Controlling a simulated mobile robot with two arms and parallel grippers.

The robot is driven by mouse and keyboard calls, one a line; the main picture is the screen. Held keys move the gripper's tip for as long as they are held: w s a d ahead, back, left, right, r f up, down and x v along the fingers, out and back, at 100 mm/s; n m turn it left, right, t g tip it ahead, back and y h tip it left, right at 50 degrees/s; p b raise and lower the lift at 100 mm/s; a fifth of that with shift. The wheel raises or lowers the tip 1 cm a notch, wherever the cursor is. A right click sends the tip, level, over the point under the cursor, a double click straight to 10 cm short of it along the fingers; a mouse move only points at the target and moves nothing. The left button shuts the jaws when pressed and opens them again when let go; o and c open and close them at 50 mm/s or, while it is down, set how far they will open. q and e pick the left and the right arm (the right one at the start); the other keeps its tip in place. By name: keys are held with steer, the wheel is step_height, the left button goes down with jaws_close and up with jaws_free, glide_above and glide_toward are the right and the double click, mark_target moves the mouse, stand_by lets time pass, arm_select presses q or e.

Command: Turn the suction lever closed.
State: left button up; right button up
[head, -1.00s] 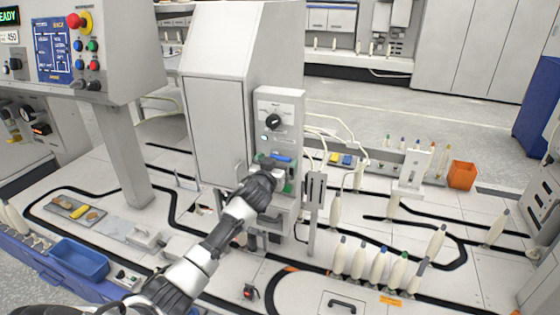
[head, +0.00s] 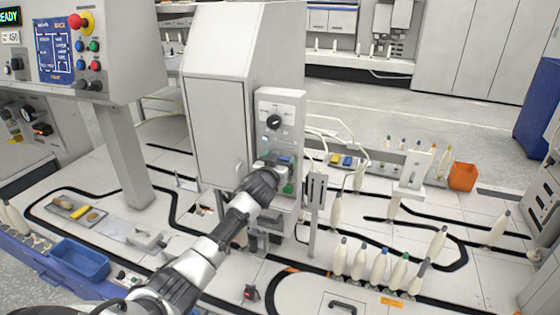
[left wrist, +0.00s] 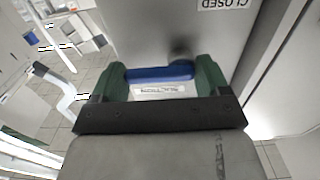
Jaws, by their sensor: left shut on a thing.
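The blue suction lever (left wrist: 158,74) lies level between my left gripper's green fingertips in the left wrist view. My left gripper (left wrist: 160,80) is shut on it, one fingertip at each end. The word CLOSED (left wrist: 222,4) shows upside down on the grey panel at the top of that view, and a white label (left wrist: 160,91) shows just beside the lever. In the head view my left gripper (head: 275,169) is at the front of the grey control box (head: 292,110), and only a little of the blue lever (head: 286,158) shows past it. My right gripper is not in view.
A black knob (head: 274,121) is on the box above the gripper. A grey upright post (head: 314,215) stands close to the right of the gripper. Several cream bobbins (head: 378,268) stand at the front right, and a blue tray (head: 80,259) is at the front left.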

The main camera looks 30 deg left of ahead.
arm_select(q)
steer(key=shift+s+a+f+m, duration=0.1)
steer(key=shift+a+f+m, duration=0.3)
steer(key=shift+m, duration=2.55)
steer(key=shift+s+a+f+m, duration=0.15)
steer(key=shift+f+m, duration=0.4)
steer(key=shift+m, duration=2.45)
steer(key=shift+a+f+m, duration=0.35)
steer(key=shift+f+m, duration=0.1)
steer(key=shift+m, duration=2.5)
steer(key=o, duration=0.8)
steer(key=shift+o, duration=0.5)
steer(key=shift+a, duration=0.1)
steer(key=shift+r, duration=0.1)
